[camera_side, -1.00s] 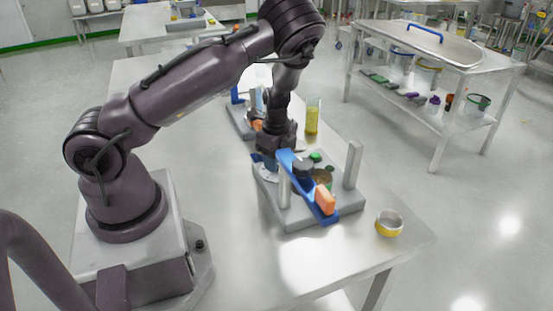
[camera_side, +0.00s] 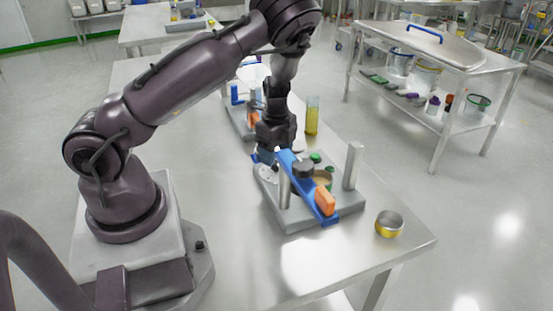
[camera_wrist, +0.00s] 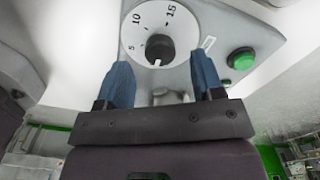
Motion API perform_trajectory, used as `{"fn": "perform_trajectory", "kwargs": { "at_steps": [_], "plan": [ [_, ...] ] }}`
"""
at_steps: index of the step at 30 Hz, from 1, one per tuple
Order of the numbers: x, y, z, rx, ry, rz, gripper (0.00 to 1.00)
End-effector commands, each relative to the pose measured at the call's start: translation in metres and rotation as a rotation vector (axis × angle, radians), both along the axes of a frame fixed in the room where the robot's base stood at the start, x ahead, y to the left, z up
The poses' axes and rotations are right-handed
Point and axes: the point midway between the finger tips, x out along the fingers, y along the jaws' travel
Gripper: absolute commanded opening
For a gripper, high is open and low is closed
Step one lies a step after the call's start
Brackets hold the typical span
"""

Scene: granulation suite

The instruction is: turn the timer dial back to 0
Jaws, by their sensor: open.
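The timer dial (camera_wrist: 143,26) shows in the wrist view as a white disc with 5, 10 and 15 and a dark round knob (camera_wrist: 160,49) at its centre. A small pale mark shows at the knob's lower edge; I cannot tell for certain what it reads, and no 0 is legible. My gripper (camera_wrist: 163,72) is open, its two blue fingers apart, with the knob seen between and just beyond the tips. Nothing is between the fingers. In the side view my gripper (camera_side: 268,157) is above the dial (camera_side: 267,173), which is partly hidden.
A green button (camera_wrist: 242,59) and a pale slot lie right of the dial. A blue bar (camera_side: 308,181) with an orange grip (camera_side: 325,201) crosses the grey base, beside two upright posts. A yellow-banded cup (camera_side: 389,224) stands at right; a yellow-filled cylinder (camera_side: 312,116) stands behind.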

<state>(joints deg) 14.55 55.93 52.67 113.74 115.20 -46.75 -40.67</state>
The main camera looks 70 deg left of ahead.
Motion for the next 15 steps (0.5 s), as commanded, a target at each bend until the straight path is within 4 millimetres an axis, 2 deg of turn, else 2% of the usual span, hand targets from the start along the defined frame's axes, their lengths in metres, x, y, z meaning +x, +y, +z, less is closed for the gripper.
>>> {"fn": "perform_trajectory", "kwargs": {
  "at_steps": [3, 9, 15],
  "plan": [
    [0.001, -0.001, 0.029, -0.002, -0.005, -0.003, 0.61],
    [0.001, -0.001, 0.071, -0.001, -0.003, -0.004, 0.61],
    [0.000, -0.001, 0.096, -0.002, -0.001, -0.001, 0.61]
  ]
}}
